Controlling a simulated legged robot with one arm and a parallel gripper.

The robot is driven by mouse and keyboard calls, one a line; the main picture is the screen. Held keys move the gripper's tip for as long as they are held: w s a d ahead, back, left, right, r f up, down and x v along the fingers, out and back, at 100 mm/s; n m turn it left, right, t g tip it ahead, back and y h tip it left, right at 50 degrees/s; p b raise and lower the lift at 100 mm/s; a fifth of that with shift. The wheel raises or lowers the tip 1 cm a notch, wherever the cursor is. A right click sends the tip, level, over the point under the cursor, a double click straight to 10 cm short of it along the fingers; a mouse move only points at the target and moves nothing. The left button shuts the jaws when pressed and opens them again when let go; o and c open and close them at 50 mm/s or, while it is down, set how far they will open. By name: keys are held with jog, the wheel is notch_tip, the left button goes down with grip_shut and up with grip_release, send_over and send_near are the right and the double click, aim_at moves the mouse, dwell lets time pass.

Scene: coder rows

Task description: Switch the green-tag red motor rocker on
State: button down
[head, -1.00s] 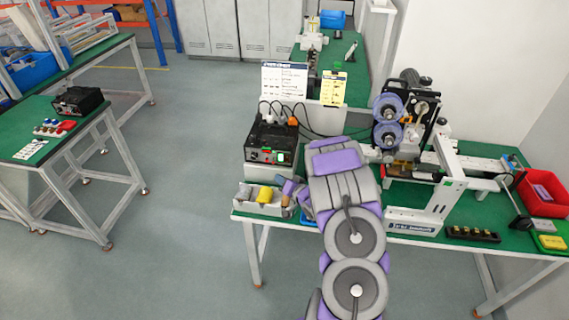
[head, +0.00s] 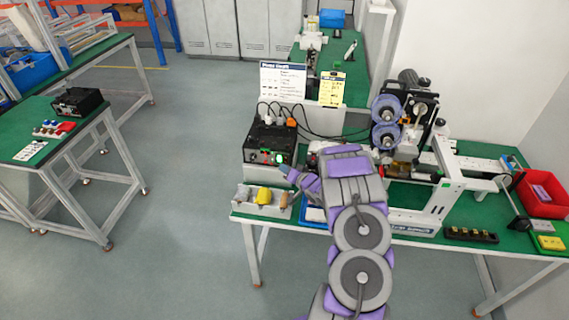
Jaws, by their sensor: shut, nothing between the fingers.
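The black control box (head: 258,142) stands at the left end of the middle green bench. Its front panel carries small red marks and, at its right, a bright green lit spot (head: 280,158). The individual rockers and tags are too small to tell apart. My gripper (head: 287,171) is shut and empty, with its tip just below and right of the green spot. I cannot tell whether it touches the panel. My arm rises from the bottom of the head view and covers part of the bench right of the box.
A grey tray (head: 243,204) with a yellow piece (head: 264,197) and a brown piece stands in front of the box. Plugs and cables sit behind it. A roller machine (head: 388,122) and a red bin (head: 541,196) are to the right. A second black box (head: 78,101) is on the left bench.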

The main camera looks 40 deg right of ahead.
dwell(1.5)
jog(key=shift+d, duration=0.2)
jog(key=shift+w+d+p, duration=0.15)
jog(key=shift+d+p, duration=0.15)
jog(key=shift+p, duration=0.1)
jog(key=shift+a, duration=0.15)
jog(key=shift+w+d+f+p, duration=0.1)
jog(key=shift+w+d+p, duration=0.15)
jog(key=shift+d+p, duration=0.05)
dwell(0.5)
